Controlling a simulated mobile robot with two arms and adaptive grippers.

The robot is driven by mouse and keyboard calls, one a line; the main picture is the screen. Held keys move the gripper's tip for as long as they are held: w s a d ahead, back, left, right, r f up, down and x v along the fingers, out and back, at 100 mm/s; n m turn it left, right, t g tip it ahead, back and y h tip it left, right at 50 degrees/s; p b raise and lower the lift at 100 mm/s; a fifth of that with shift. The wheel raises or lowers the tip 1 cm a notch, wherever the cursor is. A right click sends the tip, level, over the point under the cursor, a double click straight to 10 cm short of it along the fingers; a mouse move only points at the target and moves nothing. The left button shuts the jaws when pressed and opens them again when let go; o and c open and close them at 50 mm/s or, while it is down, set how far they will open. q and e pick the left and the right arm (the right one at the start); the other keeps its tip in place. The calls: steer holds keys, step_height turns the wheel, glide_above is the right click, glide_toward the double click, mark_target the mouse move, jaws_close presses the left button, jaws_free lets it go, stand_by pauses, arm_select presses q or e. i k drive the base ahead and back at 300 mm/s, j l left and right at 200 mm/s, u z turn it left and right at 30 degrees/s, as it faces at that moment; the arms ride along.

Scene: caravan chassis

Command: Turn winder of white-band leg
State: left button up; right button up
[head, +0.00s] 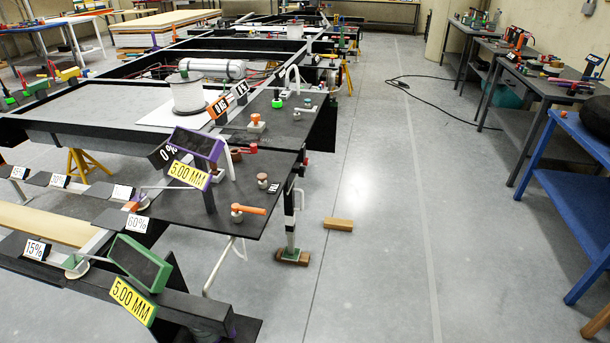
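A slim upright leg (291,230) with white and dark bands stands at the right edge of the chassis, near the middle of the head view. Its foot is on a wooden pad (293,257) on the floor. A small pale bent piece (301,198) sticks out at its upper part; I cannot tell whether it is the winder. A bent white rod (217,268) hangs below the dark plate, left of the leg. Neither of my grippers is in view.
A loose wooden block (339,224) lies on the floor right of the leg. Displays reading 5.00 MM, one purple (196,145) and one green (139,264), stand on the chassis. A blue bench (582,195) is at right. The grey floor between is clear.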

mark_target(301, 172)
steer(key=i+l+u, duration=0.1)
steer(key=u, duration=0.3)
steer(key=i+l+u, duration=0.2)
steer(key=u, duration=0.2)
